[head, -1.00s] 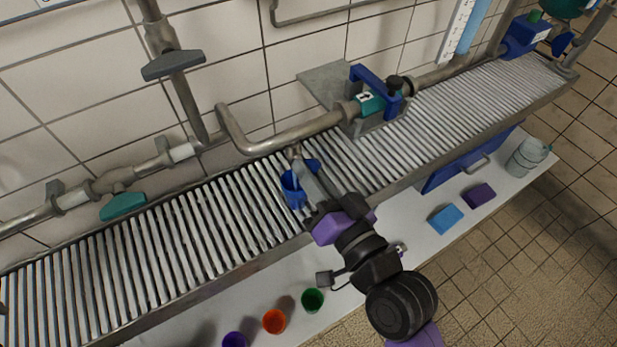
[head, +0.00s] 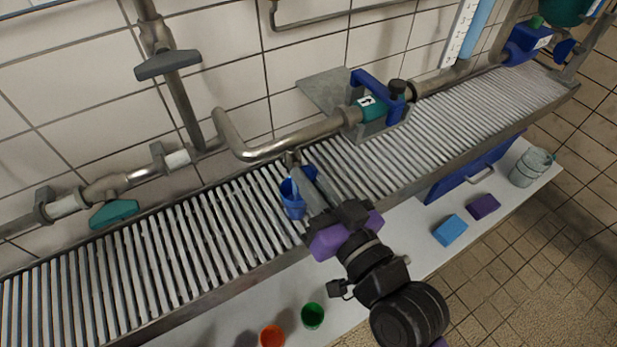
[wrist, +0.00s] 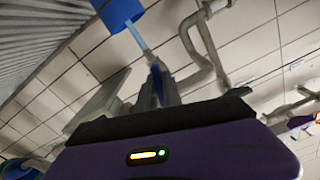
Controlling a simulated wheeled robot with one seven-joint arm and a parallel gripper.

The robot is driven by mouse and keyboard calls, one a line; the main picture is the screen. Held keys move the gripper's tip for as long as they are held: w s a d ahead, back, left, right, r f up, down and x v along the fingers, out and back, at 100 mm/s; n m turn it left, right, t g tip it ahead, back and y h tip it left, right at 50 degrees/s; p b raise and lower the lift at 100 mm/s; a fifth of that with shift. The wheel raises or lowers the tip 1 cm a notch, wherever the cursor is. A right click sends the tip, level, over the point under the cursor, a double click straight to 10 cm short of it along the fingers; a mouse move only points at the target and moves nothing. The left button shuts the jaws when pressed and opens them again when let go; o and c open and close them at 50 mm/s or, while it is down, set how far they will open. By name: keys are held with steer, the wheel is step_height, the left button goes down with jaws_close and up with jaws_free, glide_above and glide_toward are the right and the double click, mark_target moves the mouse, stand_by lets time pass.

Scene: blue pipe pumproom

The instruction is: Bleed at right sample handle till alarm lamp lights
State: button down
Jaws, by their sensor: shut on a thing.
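My gripper (head: 309,183) is at the short outlet under the bent steel pipe (head: 290,142), above the grating. In the wrist view its fingers (wrist: 160,84) are shut on a small blue handle (wrist: 157,88), mostly hidden between them. A blue cup (head: 292,200) is at the grating beside the fingers, below the outlet. It also shows in the wrist view (wrist: 119,12), where a pale blue strip, looking like a stream, runs between outlet and cup. How full the cup is cannot be seen. I cannot make out an alarm lamp.
A teal valve with a blue bracket (head: 375,100) is on the pipe to the right. A teal handle (head: 114,212) and a grey handle (head: 168,65) are left. Green (head: 313,316) and orange (head: 271,336) cups stand on the lower shelf, with blocks (head: 450,230) at right.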

steer(key=shift+f, duration=0.1)
steer(key=c, duration=1.5)
jaws_free()
steer(key=shift+s, duration=0.1)
steer(key=v, duration=0.7)
steer(key=shift+s+d+b, duration=0.25)
steer(key=shift+b, duration=0.2)
